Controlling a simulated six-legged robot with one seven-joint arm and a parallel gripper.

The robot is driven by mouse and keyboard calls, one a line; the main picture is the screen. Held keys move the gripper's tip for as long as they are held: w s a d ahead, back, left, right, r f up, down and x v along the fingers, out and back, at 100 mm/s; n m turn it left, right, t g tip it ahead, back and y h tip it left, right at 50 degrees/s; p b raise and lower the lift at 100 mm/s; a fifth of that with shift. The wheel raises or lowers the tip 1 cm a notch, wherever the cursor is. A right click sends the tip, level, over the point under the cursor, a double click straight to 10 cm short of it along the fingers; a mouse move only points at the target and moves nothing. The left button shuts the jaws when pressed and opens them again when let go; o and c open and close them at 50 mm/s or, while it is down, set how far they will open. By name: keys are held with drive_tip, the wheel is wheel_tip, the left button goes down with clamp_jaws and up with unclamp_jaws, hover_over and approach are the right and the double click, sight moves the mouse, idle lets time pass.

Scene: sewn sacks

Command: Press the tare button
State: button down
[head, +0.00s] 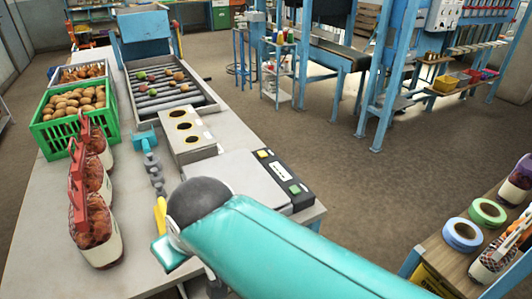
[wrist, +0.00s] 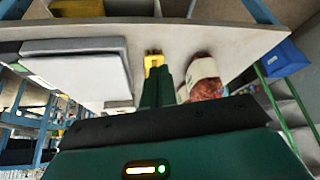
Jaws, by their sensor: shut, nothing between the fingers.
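A grey scale (head: 235,178) stands on the near right part of the worktable. Its dark front panel has a yellow button (head: 263,154), a white display (head: 280,171) and a green button (head: 295,189); I cannot read which is marked tare. The scale also shows at the left of the wrist view (wrist: 75,72). My gripper (wrist: 158,75) is shut and empty, above the table between the scale and a filled sack. In the head view my arm hides the fingertips and crosses in front of the scale's near corner.
Filled sacks (head: 95,235) with red tops stand along the left side, near a green crate of potatoes (head: 72,112). A yellow object (head: 160,215) lies near my gripper. A box with round holes (head: 186,133) stands behind the scale. Tape rolls (head: 462,234) lie on a right bench.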

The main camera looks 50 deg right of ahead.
drive_tip(key=w+d+r+m, duration=0.2)
drive_tip(key=w+d+r, duration=0.15)
drive_tip(key=w, duration=0.55)
drive_tip(key=m+t+h, duration=0.2)
drive_tip(key=m+t, duration=0.1)
drive_tip(key=m, duration=0.6)
hover_over(264, 155)
wheel_tip(264, 155, down, 6)
drive_tip(key=shift+r, duration=0.15)
drive_tip(key=shift+f, duration=4.4)
drive_tip(key=shift+f, duration=0.15)
drive_tip(key=shift+f, duration=0.3)
